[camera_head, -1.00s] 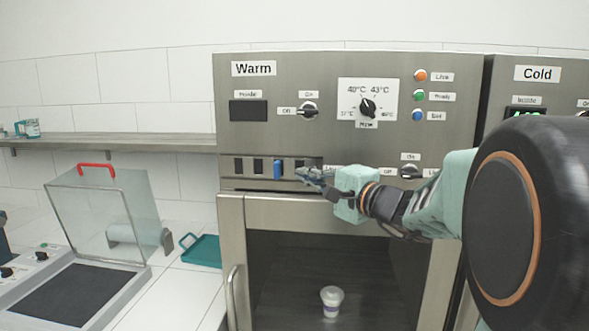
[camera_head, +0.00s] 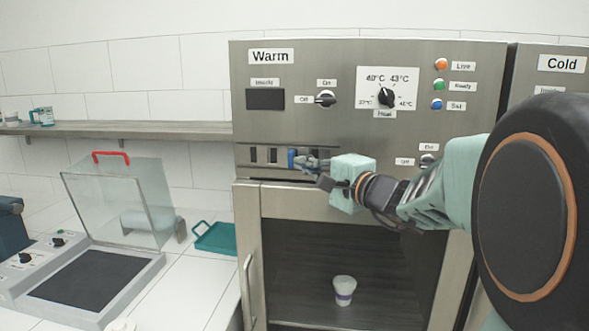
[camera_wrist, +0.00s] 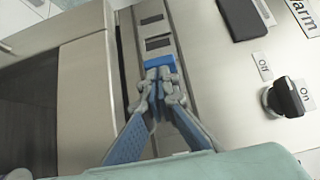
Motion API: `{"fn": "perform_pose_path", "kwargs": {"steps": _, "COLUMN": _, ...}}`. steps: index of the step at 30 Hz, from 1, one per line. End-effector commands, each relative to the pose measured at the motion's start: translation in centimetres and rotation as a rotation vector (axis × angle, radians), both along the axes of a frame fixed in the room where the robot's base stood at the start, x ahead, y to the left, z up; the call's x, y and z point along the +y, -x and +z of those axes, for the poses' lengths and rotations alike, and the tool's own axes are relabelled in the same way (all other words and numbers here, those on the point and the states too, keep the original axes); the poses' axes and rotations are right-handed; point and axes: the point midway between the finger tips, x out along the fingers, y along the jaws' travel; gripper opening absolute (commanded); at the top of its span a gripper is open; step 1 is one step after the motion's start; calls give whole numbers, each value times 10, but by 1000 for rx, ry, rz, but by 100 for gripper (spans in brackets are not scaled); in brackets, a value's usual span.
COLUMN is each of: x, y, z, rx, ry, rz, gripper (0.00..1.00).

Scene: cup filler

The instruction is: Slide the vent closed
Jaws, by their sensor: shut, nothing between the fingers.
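The vent is a metal slide strip (camera_head: 243,157) with dark slots on the front of the Warm cabinet. Its blue tab (camera_head: 292,158) stands to the right of two visible dark slots. My gripper (camera_head: 304,162) is shut and empty, with its fingertips at the tab's right side. In the wrist view the blue tab (camera_wrist: 159,61) lies just beyond the closed fingertips (camera_wrist: 158,76), which seem to touch it. The strip to the right of the tab is mostly hidden behind my gripper.
Below the vent is a compartment with a white cup (camera_head: 344,288) inside. Knobs, such as the heat knob (camera_head: 386,97), sit above the vent. A clear-lidded device (camera_head: 120,205) and a teal tray (camera_head: 216,238) stand at left.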

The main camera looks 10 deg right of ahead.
Motion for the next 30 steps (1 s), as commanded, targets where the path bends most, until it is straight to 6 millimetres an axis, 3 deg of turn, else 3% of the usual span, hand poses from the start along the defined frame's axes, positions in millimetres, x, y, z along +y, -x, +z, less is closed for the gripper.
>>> {"fn": "perform_pose_path", "kwargs": {"steps": 3, "x": 13, "y": -3, "z": -5, "rx": -3, "ry": 2, "rz": 5, "gripper": 0}}
{"fn": "perform_pose_path", "kwargs": {"steps": 10, "x": 22, "y": -6, "z": 0, "rx": -2, "ry": 0, "rz": 3, "gripper": 0}}
{"fn": "perform_pose_path", "kwargs": {"steps": 23, "x": 22, "y": -6, "z": 1, "rx": -4, "ry": 0, "rz": 6, "gripper": 0}}
{"fn": "perform_pose_path", "kwargs": {"steps": 30, "x": 8, "y": -7, "z": -2, "rx": -4, "ry": 0, "rz": 3, "gripper": 0}}
